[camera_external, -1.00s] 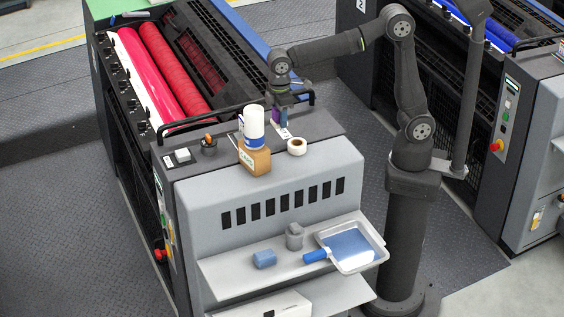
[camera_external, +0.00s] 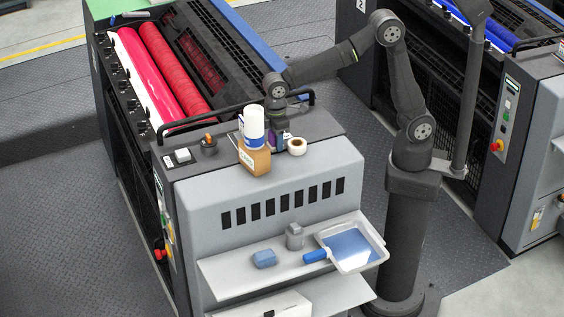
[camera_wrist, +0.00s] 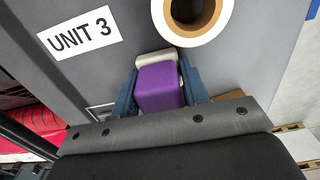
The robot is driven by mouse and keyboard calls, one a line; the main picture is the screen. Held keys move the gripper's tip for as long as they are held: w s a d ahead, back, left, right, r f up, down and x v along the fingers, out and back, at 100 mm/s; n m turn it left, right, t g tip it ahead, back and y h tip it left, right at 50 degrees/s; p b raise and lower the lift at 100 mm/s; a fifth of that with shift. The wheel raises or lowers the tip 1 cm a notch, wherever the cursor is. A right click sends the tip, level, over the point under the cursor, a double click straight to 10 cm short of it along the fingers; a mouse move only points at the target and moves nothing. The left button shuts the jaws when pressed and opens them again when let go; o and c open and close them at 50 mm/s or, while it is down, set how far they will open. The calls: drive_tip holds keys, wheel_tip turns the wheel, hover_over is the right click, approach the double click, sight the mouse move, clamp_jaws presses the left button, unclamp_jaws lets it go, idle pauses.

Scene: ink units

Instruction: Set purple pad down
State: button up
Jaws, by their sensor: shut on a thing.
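The purple pad (camera_wrist: 159,87) is between the two blue fingers of my gripper (camera_wrist: 160,84) in the wrist view, and the fingers are shut on it. In the external view my gripper (camera_external: 278,136) is low over the top of the grey ink unit, with a bit of purple showing at it. It is between the bottle and the tape roll. I cannot tell whether the pad touches the surface.
A white tape roll (camera_external: 297,146) sits just right of my gripper, and it also shows close to the pad in the wrist view (camera_wrist: 222,14). A tray (camera_external: 370,262) rests on the lower shelf.

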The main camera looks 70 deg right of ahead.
drive_tip(key=o, duration=1)
drive_tip(key=shift+f, duration=0.1)
wheel_tip(320, 180, up, 12)
drive_tip(key=shift+r, duration=0.2)
drive_tip(key=shift+c, duration=0.4)
